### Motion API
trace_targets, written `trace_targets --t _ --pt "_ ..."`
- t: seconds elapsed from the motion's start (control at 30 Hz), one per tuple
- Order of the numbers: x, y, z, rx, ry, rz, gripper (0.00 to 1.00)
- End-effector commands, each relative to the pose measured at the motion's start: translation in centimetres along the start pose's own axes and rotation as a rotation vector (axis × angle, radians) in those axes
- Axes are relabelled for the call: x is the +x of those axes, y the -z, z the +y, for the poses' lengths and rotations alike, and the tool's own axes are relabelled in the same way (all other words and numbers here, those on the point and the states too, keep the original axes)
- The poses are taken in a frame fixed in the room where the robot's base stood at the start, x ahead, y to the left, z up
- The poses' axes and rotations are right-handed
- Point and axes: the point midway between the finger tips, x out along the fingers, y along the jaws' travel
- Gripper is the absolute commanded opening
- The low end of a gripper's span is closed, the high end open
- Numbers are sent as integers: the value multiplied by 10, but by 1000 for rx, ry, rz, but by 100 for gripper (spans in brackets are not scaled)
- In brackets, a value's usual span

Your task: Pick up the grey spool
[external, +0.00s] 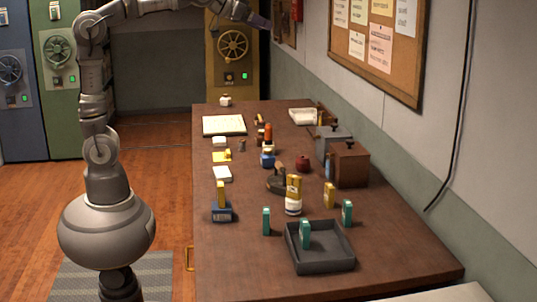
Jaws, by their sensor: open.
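A small grey upright thing (242,145), which looks like the grey spool, stands on the brown table (215,275). It is left of the orange-topped bottle and right of the yellow item; its details are too small to tell. My gripper (261,22) is at the top of the external view, high above the far end of the table, well apart from the grey thing. It is open and shows nothing held, though its fingers are small and dark here.
Several small items crowd the table's middle, including an orange-topped bottle (268,133) and a blue item (267,160). A brown box (349,165) stands at right, a dark tray (320,262) at the front. The wall (400,150) borders the right side.

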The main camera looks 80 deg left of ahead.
Motion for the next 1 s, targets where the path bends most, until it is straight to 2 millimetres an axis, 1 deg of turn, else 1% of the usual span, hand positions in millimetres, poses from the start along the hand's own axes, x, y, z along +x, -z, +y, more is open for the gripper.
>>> trace_targets --t 0.03,0.07,0.1,0.17,0.2,0.27,0.3,0.4,0.5,0.6,0.77,1.0 --pt "52 -26 -41 -65 80 -93 62" --pt "79 -45 -66 -108 127 -142 62" --pt "112 -72 -102 -168 193 -205 62" --pt "151 -119 -155 -253 287 -296 62" --pt "171 -151 -189 -309 348 -350 62" --pt "192 -200 -235 -383 431 -423 62" --pt "202 -230 -261 -426 480 -465 62" --pt "212 -293 -310 -511 578 -546 62" --pt "214 -333 -337 -562 635 -593 62" --pt "217 -352 -349 -583 659 -610 62" --pt "230 -368 -358 -585 661 -612 62" --pt "258 -390 -377 -583 660 -611 62"
